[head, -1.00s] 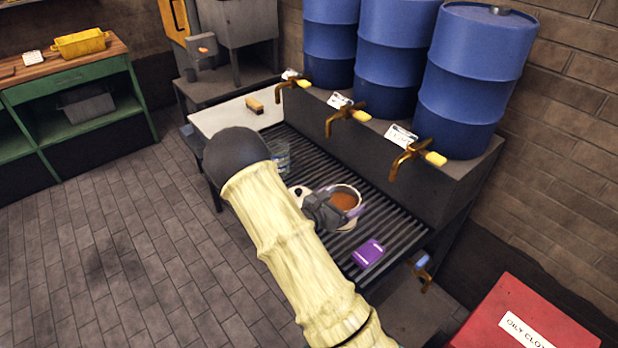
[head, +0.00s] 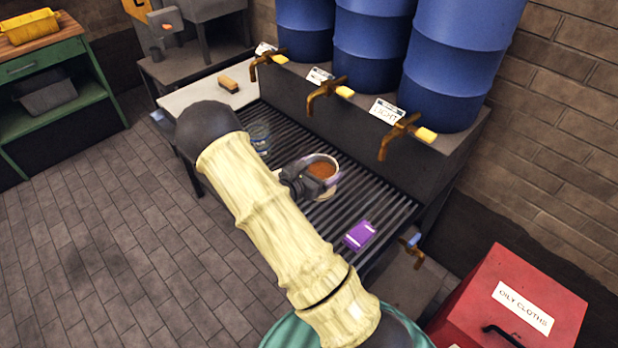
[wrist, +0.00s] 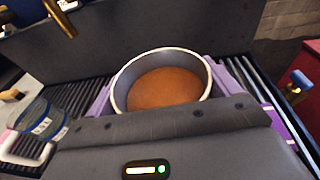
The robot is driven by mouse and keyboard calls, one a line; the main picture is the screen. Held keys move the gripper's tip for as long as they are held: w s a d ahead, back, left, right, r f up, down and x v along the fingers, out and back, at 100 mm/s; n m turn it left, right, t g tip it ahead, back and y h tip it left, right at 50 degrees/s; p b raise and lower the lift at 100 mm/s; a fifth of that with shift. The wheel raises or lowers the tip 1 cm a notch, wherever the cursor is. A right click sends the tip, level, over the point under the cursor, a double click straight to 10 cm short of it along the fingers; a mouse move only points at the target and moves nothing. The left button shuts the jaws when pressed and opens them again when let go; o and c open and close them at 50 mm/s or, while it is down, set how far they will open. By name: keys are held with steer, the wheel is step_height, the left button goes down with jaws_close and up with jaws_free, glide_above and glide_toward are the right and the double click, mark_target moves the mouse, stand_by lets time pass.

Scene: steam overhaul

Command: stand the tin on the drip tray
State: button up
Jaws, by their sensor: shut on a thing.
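The tin (head: 322,168) is a round, open, pale metal vessel with orange-brown contents. It looks upright in the head view, and in the wrist view its rim and contents (wrist: 162,88) show clearly. My gripper (head: 318,178) is shut on it, with purple fingers at either side of the tin in the wrist view (wrist: 170,95). The drip tray (head: 385,208) is a dark slatted grate below the taps. The tin is over the middle of it. Its base is largely hidden, so I cannot tell whether it touches the slats.
A purple block (head: 360,236) lies on the grate near the tin. A clear glass vessel (head: 258,137) stands at the grate's far left. Brass taps (head: 402,135) jut out under blue drums (head: 460,65). A red bin (head: 515,300) stands at the right.

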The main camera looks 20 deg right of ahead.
mark_target(329, 173)
steer(key=shift+f, duration=2.2)
steer(key=shift+f, duration=0.1)
steer(key=shift+f+p, duration=0.35)
steer(key=shift+f, duration=1.6)
steer(key=shift+f, duration=0.1)
steer(key=shift+f, duration=0.1)
steer(key=o, duration=1.3)
steer(key=shift+o, duration=0.2)
